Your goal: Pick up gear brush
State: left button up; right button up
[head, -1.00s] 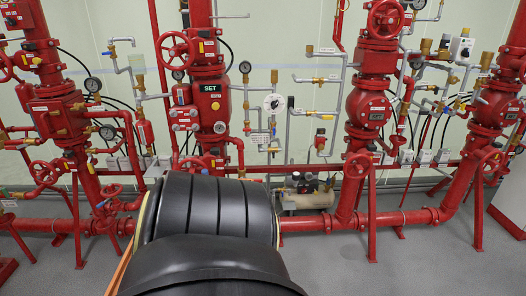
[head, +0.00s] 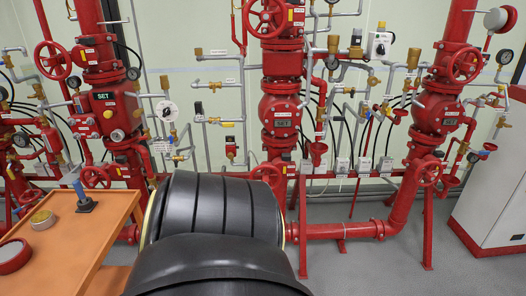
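An orange cart top (head: 95,228) stands at the lower left in the head view. On it is a small upright item with a blue handle and a dark, wider foot (head: 84,196); it may be the gear brush, but I cannot tell for certain. Neither of my grippers is in view. A black part of my own body fills the lower middle and hides the floor behind it.
A tan round item (head: 43,220) and a red ring-shaped item (head: 13,257) also lie on the cart. Red valve pipes with handwheels (head: 268,18) line the wall. A white cabinet (head: 497,185) stands at the right. Grey floor (head: 365,270) is clear at the lower right.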

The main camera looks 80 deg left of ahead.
aim_at(77, 185)
jog(key=u, duration=2.85)
jog(key=i, duration=1.75)
jog(key=u, duration=0.1)
